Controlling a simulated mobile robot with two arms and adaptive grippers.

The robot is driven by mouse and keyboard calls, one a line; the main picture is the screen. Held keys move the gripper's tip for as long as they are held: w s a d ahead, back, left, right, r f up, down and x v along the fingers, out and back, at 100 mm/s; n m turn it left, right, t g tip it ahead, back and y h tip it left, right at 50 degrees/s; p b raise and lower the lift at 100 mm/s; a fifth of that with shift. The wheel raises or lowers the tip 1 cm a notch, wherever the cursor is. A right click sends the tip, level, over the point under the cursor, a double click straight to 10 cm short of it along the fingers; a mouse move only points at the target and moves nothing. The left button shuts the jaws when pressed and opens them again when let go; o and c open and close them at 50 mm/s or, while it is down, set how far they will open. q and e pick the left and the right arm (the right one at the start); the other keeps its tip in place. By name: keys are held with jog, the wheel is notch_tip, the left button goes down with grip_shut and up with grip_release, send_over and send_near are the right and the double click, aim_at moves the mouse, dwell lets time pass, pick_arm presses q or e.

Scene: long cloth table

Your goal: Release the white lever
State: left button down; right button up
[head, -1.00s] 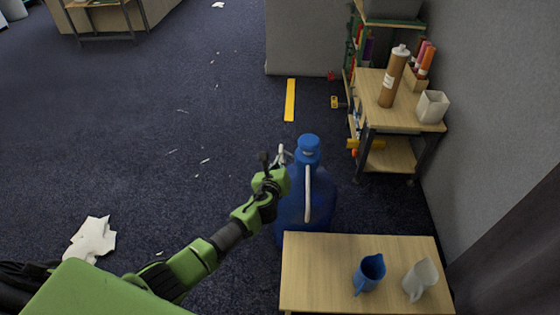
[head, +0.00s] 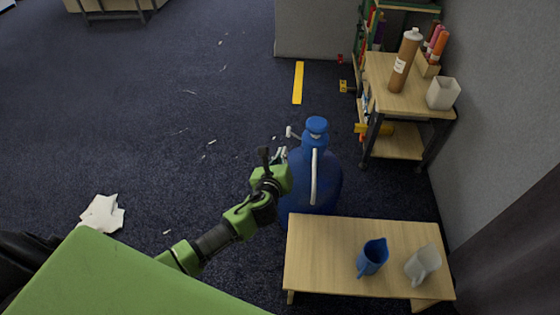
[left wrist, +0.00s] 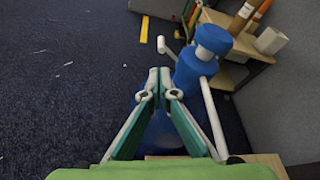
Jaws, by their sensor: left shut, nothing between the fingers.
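A big blue bottle (head: 325,190) with a blue cap (head: 316,125) stands behind the small wooden table. A short white lever (head: 293,133) sticks out to the left near its neck. A long white handle (head: 314,178) runs down its near side. In the left wrist view the lever (left wrist: 163,45) is left of the cap (left wrist: 213,40), and the handle (left wrist: 212,115) is at the right. My left gripper (head: 279,154) is shut and empty at the bottle's left side, with its fingertips (left wrist: 160,73) just below the lever and apparently apart from it. My right gripper is not in view.
The wooden table (head: 325,255) in front holds a blue jug (head: 373,257) and a white jug (head: 423,264). A wooden cart (head: 400,100) stands at the right by the wall. The floor at the left is mostly clear, with white paper (head: 102,213) on it.

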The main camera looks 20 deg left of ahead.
pick_arm(q)
jog(key=shift+v, duration=1.95)
jog(key=shift+f, duration=0.2)
